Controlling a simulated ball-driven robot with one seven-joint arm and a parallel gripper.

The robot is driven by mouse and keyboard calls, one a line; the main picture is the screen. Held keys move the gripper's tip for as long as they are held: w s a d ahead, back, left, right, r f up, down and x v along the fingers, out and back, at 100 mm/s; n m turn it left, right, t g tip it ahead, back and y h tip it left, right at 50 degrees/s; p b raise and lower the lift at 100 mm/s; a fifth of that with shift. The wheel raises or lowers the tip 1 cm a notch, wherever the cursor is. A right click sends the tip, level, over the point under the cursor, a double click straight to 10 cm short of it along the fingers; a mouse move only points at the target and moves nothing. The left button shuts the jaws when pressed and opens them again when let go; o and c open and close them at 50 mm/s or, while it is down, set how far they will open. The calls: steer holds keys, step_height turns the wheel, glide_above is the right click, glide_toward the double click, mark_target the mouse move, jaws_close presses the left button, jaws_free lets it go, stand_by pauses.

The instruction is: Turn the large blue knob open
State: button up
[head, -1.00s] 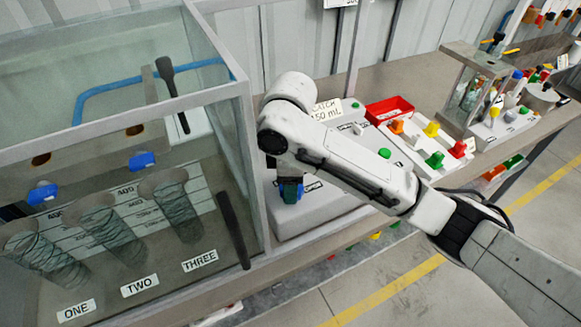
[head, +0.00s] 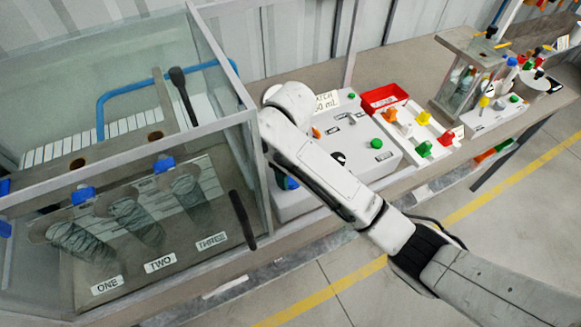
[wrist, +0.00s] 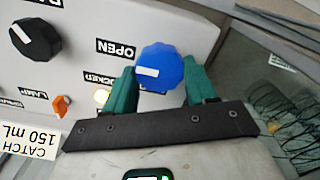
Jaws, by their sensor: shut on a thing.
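The large blue knob (wrist: 166,66) is on the sloped face of a light grey control box (head: 350,178). In the head view only a small blue part of the knob (head: 289,182) shows beside my arm; my fingers are mostly hidden there.
A glass tank (head: 130,130) with labelled tubes stands close on the left. The box also has a black knob (wrist: 36,40), an orange switch (wrist: 62,105) and a green button (head: 376,143). A red tray (head: 385,97) and small coloured valves are to the right.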

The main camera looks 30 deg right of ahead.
stand_by(0.4)
steer(key=o, duration=1)
steer(key=shift+o, duration=0.2)
step_height(320, 180, up, 3)
steer(key=shift+r+p, duration=0.1)
steer(key=shift+p, duration=0.45)
steer(key=shift+w+r+b, duration=0.25)
steer(key=shift+r+b, duration=0.2)
steer(key=shift+r, duration=0.25)
steer(key=shift+s+d+r, duration=0.15)
steer(key=shift+r, duration=0.2)
steer(key=shift+s+r, duration=0.1)
steer(key=shift+r, duration=2.6)
